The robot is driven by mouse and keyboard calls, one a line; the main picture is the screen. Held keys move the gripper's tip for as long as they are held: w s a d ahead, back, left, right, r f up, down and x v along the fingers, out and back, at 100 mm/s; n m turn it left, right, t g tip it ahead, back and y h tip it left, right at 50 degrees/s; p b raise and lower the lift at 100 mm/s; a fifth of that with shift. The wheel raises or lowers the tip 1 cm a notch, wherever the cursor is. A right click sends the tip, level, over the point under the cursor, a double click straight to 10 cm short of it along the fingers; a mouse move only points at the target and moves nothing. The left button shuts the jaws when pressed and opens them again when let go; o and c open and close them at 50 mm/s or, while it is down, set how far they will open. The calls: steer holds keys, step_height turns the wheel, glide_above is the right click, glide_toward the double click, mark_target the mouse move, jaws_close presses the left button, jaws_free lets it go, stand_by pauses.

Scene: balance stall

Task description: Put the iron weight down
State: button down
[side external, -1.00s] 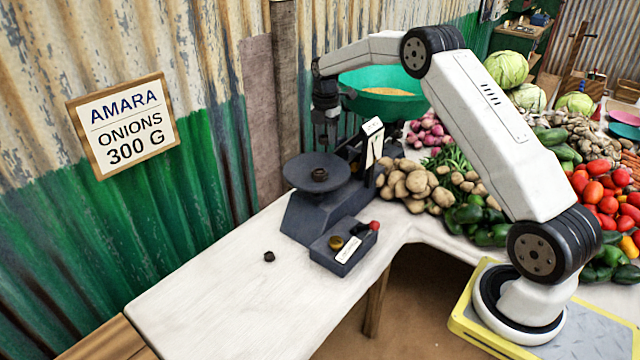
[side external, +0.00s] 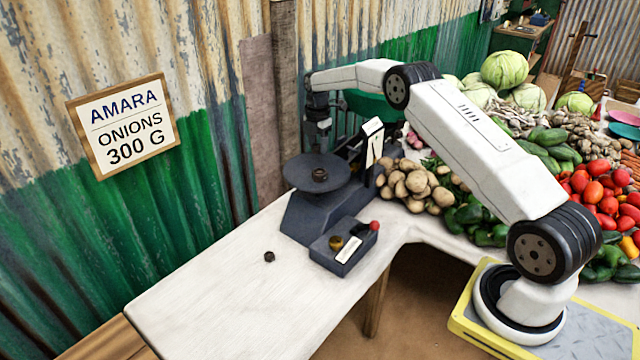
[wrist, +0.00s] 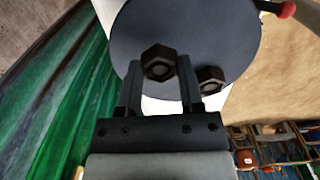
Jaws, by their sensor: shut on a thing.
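My gripper (side external: 319,146) is over the round dark pan (side external: 299,178) of the scale. In the wrist view my gripper's two fingers (wrist: 159,78) are shut on a dark six-sided iron weight (wrist: 158,61), seen against the pan (wrist: 190,28). A second dark iron weight (wrist: 210,79) shows beside the right finger; a weight (side external: 319,175) also shows on the pan in the side view. Whether the held weight touches the pan is hard to tell.
A small dark weight (side external: 269,257) lies alone on the white table (side external: 215,300). A dark box (side external: 345,253) with a brass weight (side external: 336,243) stands before the scale (side external: 330,212). Potatoes (side external: 415,185) are heaped right of it. The table's front left is clear.

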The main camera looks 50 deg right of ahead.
mark_target(318, 146)
steer(key=shift+f, duration=1.4)
steer(key=shift+f, duration=0.1)
steer(key=shift+c, duration=1.2)
jaws_free()
step_height(318, 146, up, 12)
